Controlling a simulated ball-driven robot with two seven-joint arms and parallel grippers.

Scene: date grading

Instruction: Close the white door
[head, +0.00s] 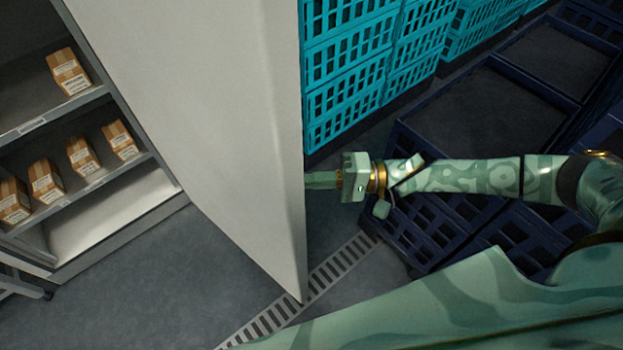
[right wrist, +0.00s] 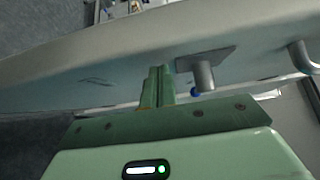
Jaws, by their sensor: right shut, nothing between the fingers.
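The white door (head: 215,110) stands open in the head view, hinged at the cabinet's side and swung out toward me. Its free edge faces right. My right gripper (head: 310,180) is at this free edge, its fingertips at or just behind the door. In the right wrist view the door (right wrist: 110,75) spans the frame, with a grey handle fitting (right wrist: 205,72) on its face. The shut fingers (right wrist: 156,75) of my right gripper point at the door beside this fitting, with nothing between them. Whether they touch the door I cannot tell. My left gripper is not in view.
The open cabinet's shelves (head: 75,105) hold several brown boxes (head: 68,72). Turquoise crates (head: 350,75) are stacked behind the door. Dark blue crates (head: 440,225) stand at the right, under my right arm. A floor drain grate (head: 335,268) runs below the door. Floor at lower left is mostly clear.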

